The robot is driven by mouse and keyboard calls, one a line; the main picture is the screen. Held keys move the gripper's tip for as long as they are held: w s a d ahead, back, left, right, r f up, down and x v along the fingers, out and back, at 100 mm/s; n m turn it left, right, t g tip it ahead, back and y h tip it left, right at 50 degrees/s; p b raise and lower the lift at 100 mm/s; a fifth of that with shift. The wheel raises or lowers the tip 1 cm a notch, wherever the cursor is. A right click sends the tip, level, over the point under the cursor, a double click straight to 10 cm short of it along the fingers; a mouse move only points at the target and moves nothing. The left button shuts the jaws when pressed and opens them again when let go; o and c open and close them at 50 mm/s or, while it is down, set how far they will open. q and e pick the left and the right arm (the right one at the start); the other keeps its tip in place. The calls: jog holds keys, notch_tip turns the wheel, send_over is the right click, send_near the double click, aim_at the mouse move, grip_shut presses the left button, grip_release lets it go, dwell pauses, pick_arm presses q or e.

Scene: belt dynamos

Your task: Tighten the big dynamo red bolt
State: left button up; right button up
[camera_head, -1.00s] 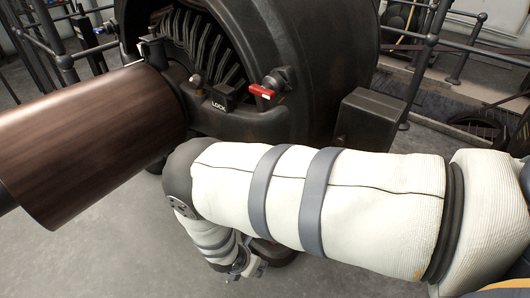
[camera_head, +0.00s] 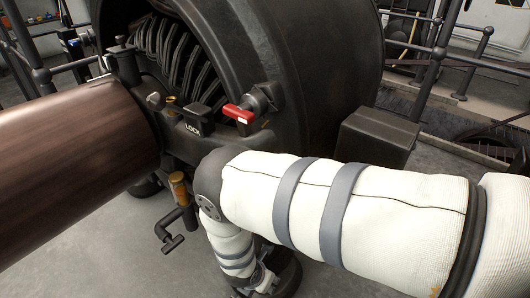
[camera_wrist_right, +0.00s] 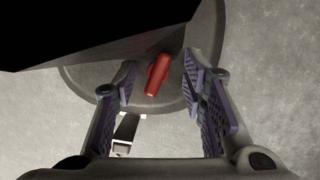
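The big dark dynamo (camera_head: 325,65) fills the upper middle of the head view. In the right wrist view a red bolt (camera_wrist_right: 157,76) stands on a round dark foot (camera_wrist_right: 85,78); the bolt is hidden in the head view. My right gripper (camera_wrist_right: 160,80) is open, with one finger on each side of the bolt and visible gaps between. In the head view my right forearm hangs down beside the dynamo's round foot (camera_head: 288,278), and the gripper is mostly cut off at the bottom edge. My left gripper is not in view.
A red-handled lever (camera_head: 238,114) sits on the dynamo near a LOCK plate (camera_head: 193,129). A brown belt drum (camera_head: 75,160) takes up the left. A dark crank handle (camera_head: 170,235) stands below it. A dark box (camera_head: 378,138) juts out right. Black railings stand behind.

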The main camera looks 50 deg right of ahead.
jog(key=shift+c, duration=0.6)
grip_shut()
jog(key=shift+s+d, duration=0.15)
jog(key=shift+s, duration=0.1)
dwell(0.4)
jog(key=shift+o, duration=0.6)
grip_release()
jog(key=shift+w, duration=0.1)
